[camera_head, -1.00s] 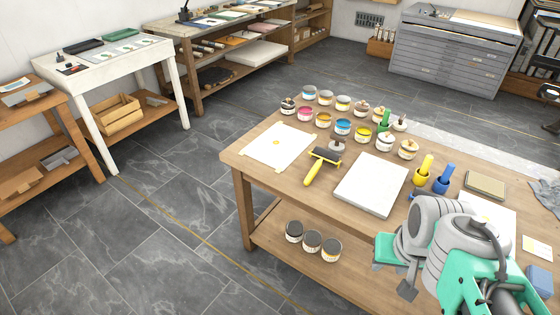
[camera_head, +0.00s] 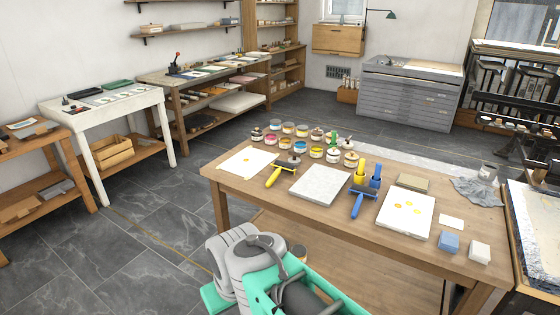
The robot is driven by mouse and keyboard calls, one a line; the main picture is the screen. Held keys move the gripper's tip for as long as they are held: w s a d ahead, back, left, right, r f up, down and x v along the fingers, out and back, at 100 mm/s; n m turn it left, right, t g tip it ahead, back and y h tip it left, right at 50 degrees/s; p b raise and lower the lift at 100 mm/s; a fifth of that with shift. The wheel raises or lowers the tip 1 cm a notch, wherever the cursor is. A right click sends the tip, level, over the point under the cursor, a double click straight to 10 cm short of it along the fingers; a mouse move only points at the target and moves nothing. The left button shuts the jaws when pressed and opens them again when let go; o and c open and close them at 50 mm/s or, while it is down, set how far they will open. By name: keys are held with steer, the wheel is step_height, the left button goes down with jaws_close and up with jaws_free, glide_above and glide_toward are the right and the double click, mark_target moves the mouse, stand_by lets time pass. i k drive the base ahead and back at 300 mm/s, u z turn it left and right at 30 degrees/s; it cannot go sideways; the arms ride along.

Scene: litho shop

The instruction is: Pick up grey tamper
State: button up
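A small grey piece with a darker knob, which looks like the grey tamper (camera_head: 295,159), stands on the wooden table. It is just behind the yellow-handled roller (camera_head: 280,173), near the front of the jar group, and is partly hard to make out at this size. My arm shows at the bottom of the picture as grey and teal links, in front of the table and well short of the tamper. My gripper's fingers do not show.
The wooden table (camera_head: 235,187) also holds several ink jars (camera_head: 300,145), a pale stone slab (camera_head: 320,185), a blue-handled roller (camera_head: 360,199), yellow and blue bottles (camera_head: 361,172), and a paint-spotted sheet (camera_head: 405,213). Open grey floor (camera_head: 150,195) lies left of the table.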

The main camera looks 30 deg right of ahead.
mark_target(295, 160)
steer(key=u, duration=0.2)
steer(key=i, duration=2.4)
steer(key=z, duration=1.55)
steer(key=i, duration=0.8)
steer(key=z, duration=0.8)
